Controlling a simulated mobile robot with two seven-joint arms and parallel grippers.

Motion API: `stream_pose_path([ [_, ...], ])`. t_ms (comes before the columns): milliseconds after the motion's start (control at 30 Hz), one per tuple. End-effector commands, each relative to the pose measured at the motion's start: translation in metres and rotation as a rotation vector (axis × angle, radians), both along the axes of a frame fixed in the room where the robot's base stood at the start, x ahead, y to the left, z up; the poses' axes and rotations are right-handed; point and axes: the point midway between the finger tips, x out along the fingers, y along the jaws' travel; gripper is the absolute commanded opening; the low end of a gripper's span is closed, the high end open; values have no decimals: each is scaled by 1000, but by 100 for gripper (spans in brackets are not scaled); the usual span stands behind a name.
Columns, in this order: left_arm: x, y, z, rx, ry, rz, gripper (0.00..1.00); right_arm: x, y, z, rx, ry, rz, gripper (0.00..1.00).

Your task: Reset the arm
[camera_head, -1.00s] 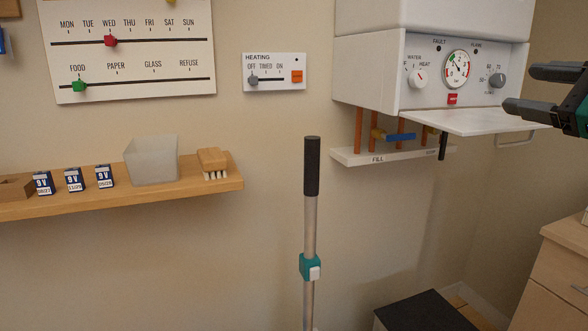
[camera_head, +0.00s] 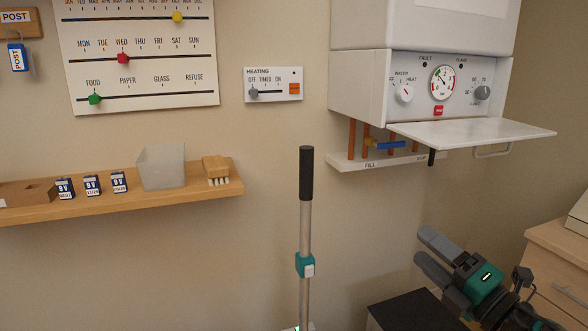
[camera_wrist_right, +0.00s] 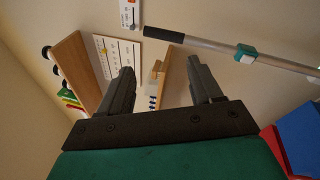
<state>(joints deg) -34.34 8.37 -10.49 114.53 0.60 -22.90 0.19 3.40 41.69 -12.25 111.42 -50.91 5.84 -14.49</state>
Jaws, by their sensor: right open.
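My right gripper (camera_head: 428,252) is at the lower right of the head view, below the white boiler (camera_head: 420,75) and its lowered flap (camera_head: 475,132). Its two grey fingers are apart with nothing between them. The right wrist view also shows the open fingers (camera_wrist_right: 162,88), with the wall and a shelf beyond them. The gripper is apart from the boiler's knobs, gauge and red button. My left gripper is not in the head view.
A pole with a black handle (camera_head: 306,175) stands at the centre. A black box top (camera_head: 405,312) and a wooden drawer unit (camera_head: 560,265) are near my right arm. A shelf (camera_head: 210,192) at left holds batteries, a bin and a brush.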

Motion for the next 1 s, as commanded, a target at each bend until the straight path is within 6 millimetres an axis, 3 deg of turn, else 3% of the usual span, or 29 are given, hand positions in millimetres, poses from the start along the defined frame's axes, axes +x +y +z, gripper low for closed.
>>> stream_pose_path([
  [33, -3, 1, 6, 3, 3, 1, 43, -10, 3, -29, 188, 136, -28, 64],
  [200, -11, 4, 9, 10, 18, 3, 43, -60, 8, -133, 776, 571, -197, 64],
  [300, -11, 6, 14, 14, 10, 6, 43, -103, 18, -190, 1080, 802, -326, 64],
  [400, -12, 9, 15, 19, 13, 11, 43, -146, 31, -232, 1310, 977, -444, 64],
  [500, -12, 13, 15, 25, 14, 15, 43, -178, 42, -256, 1468, 1093, -533, 64],
  [600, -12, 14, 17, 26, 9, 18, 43, -197, 49, -269, 1556, 1156, -586, 64],
  [1000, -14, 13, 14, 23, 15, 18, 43, -204, 52, -274, 1589, 1180, -603, 64],
])
